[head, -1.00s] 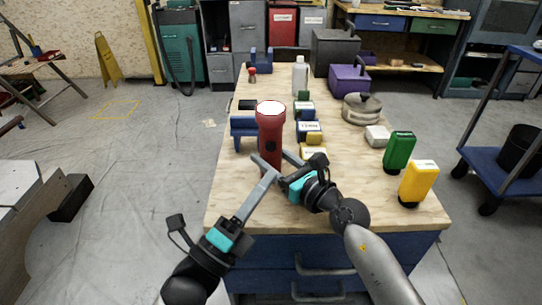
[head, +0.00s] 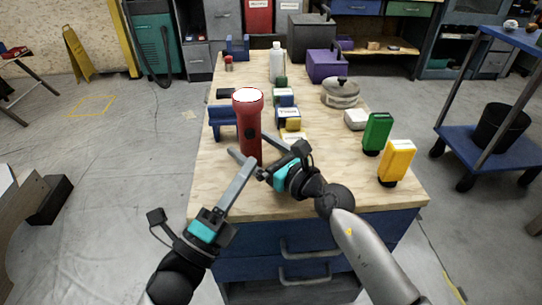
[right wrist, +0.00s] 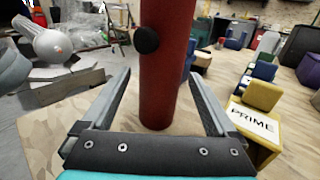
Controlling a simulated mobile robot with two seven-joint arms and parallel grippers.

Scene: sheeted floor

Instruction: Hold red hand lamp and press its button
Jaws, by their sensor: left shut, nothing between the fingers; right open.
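The red hand lamp (head: 248,128) stands upright on the wooden bench top, its white lens facing up. In the right wrist view the red lamp body (right wrist: 166,75) stands between the fingers, with a round black button (right wrist: 147,40) on its side. My right gripper (head: 250,146) is open around the lower part of the lamp, with a gap visible beside the fingers. My left gripper (head: 247,163) is shut and empty, its fingertips in front of the lamp near its base. I cannot tell whether they touch it.
The bench top (head: 225,195) is clear at the front left. A green bottle (head: 377,133) and a yellow one (head: 396,162) stand at right. A blue holder (head: 222,122) and several small boxes (head: 289,117) stand close to the lamp.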

